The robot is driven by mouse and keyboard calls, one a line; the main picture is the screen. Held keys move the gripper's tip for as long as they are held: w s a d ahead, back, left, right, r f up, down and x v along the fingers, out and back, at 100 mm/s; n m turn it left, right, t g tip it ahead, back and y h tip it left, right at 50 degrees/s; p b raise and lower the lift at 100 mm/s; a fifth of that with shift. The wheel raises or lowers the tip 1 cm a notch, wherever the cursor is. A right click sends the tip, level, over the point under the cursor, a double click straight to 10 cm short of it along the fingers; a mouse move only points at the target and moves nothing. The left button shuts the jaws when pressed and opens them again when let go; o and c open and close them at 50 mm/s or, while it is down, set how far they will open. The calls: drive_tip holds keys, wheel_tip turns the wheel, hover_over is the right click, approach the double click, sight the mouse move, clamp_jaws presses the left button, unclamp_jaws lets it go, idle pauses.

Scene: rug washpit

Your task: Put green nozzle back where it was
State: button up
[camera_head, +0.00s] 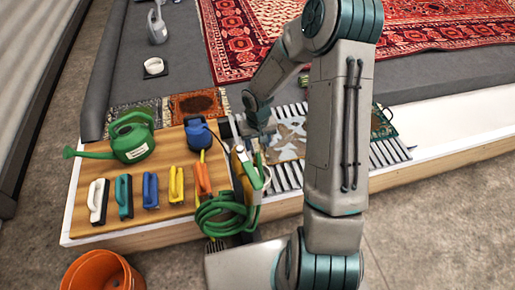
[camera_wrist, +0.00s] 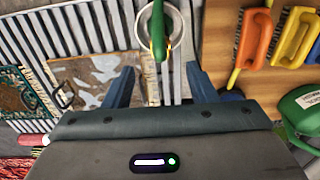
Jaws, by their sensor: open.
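The green nozzle (camera_wrist: 158,32) shows at the top middle of the wrist view, running through or over a white ring (camera_wrist: 177,22); I cannot tell which. In the head view a green piece (camera_head: 259,166) stands upright beside the board, above the hose coil, and looks like the same nozzle. My gripper (camera_wrist: 160,86) is open, its two dark blue fingers apart. The nozzle lies just ahead of the fingertips, roughly centred between them, and nothing is visibly held. In the head view my gripper (camera_head: 263,142) is just behind the nozzle, partly hidden by my own arm.
A coiled green hose (camera_head: 222,217) hangs at the front edge. Left of it, a wooden board (camera_head: 110,212) holds several coloured brushes and a green watering can (camera_head: 132,137). A slatted grate (camera_head: 392,152) with small rug pieces lies right. An orange bucket (camera_head: 102,275) stands in front.

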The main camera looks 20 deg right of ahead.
drive_tip(key=shift+r, duration=0.45)
drive_tip(key=s+r+t, duration=0.1)
drive_tip(key=s+r, duration=1.9)
drive_tip(key=r, duration=0.2)
drive_tip(key=shift+s+d+r+t, duration=0.15)
drive_tip(key=shift+r+t, duration=0.15)
drive_tip(key=shift+r, duration=0.05)
